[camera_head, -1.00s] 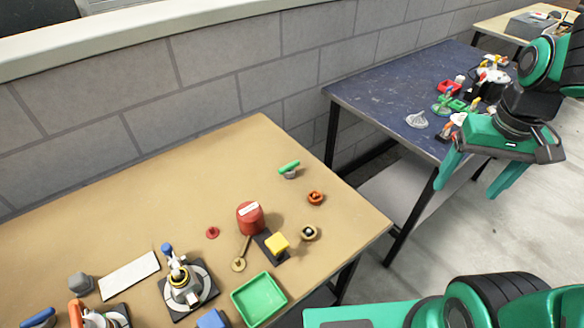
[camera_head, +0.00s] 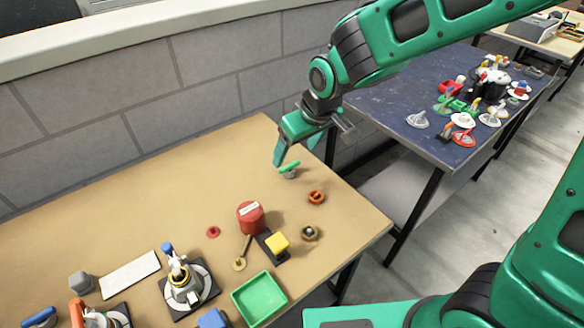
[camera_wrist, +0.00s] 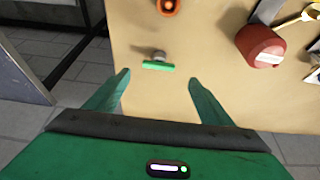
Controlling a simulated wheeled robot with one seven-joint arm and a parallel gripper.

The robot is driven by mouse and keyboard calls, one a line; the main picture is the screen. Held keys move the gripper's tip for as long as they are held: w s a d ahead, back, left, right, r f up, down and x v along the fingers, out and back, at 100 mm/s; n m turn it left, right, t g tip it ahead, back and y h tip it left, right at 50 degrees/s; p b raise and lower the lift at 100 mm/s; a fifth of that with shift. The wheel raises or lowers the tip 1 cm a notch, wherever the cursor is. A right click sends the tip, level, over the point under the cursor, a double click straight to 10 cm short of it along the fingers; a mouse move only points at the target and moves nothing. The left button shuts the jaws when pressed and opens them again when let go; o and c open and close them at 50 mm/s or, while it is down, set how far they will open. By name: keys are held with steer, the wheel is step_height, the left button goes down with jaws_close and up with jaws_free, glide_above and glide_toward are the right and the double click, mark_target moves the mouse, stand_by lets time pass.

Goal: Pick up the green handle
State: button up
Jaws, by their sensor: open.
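The green handle (camera_head: 289,167) is a short green bar on a small grey base, standing near the far right corner of the tan table (camera_head: 120,210). It also shows in the wrist view (camera_wrist: 158,66), lying crosswise just beyond the fingertips and between their lines. My gripper (camera_head: 297,160) is above the table's far edge, close over the handle. In the wrist view my gripper (camera_wrist: 158,77) is open, with its two green fingers apart and nothing between them. I cannot tell the exact height of the fingertips above the handle.
An orange ring-shaped part (camera_head: 316,198) sits nearest the handle. A red canister (camera_head: 250,217), a yellow block (camera_head: 277,242) and a green tray (camera_head: 259,299) stand closer. A brick wall (camera_head: 120,80) runs behind the table. A dark blue table (camera_head: 400,90) with several parts stands to the right.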

mark_target(290, 164)
steer(key=shift+x, duration=3.6)
steer(key=shift+w+d, duration=0.15)
steer(key=shift+w, duration=0.05)
steer(key=c, duration=1.2)
